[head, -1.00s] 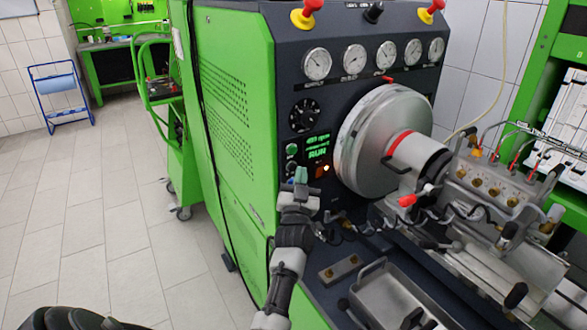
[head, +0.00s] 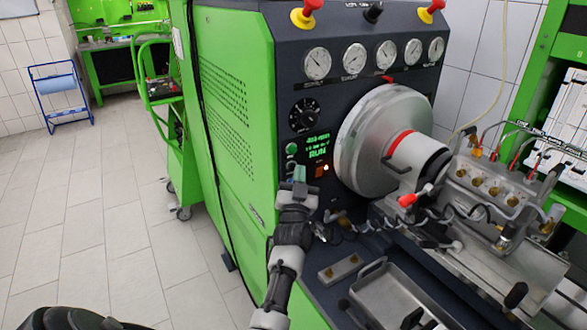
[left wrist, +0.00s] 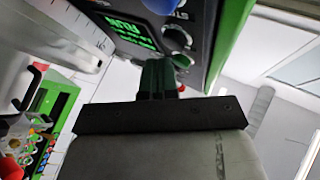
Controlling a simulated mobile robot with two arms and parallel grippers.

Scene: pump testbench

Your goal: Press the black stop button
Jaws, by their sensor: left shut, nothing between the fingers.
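The black stop button (head: 291,164) is on the dark front panel of the green bench, below a green button (head: 291,148) and left of the lit display. My left gripper (head: 299,173) is shut and empty, with its green fingertips just in front of the panel, slightly right of and below the stop button in the head view. In the left wrist view the shut fingers (left wrist: 160,76) point at the panel. The dark round stop button (left wrist: 177,38) shows beyond them beside a STOP label. I cannot tell whether the fingers touch anything. My right gripper is not in view.
The green display (head: 318,147) reads RUN, with a lit orange button (head: 326,170) below it. A metal tray (head: 395,295) and fittings lie below. Open floor is at the left.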

